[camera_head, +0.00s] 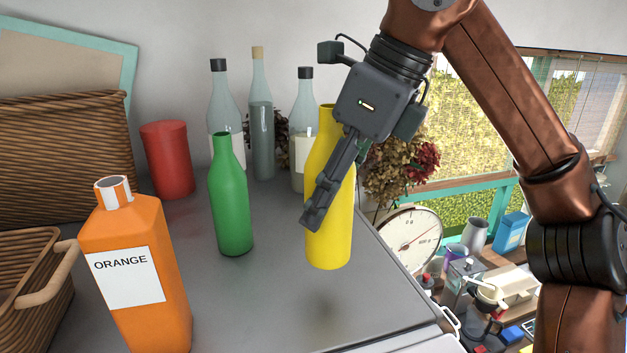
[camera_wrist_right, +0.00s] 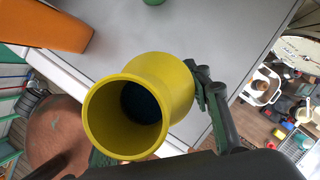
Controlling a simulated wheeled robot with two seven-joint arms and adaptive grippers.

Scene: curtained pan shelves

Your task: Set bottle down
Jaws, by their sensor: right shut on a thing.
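A yellow bottle (camera_head: 333,235) is upright in the head view, above the grey counter top (camera_head: 275,300) near its right edge. A faint shadow lies on the counter below its base, apart from it, so the bottle looks held up. My right gripper (camera_head: 316,212) is shut on the bottle's body; one finger crosses its front and the other is mostly hidden behind it. In the right wrist view the yellow bottle (camera_wrist_right: 160,85) shows from its open mouth, with a finger against its side. My left gripper is in neither view.
A green bottle (camera_head: 230,205) stands left of the yellow one. An orange bottle (camera_head: 150,290) and a basket (camera_head: 30,270) stand front left. A red canister (camera_head: 167,160), clear bottles (camera_head: 262,130) and dried flowers (camera_head: 400,170) are behind. The counter's front middle is bare.

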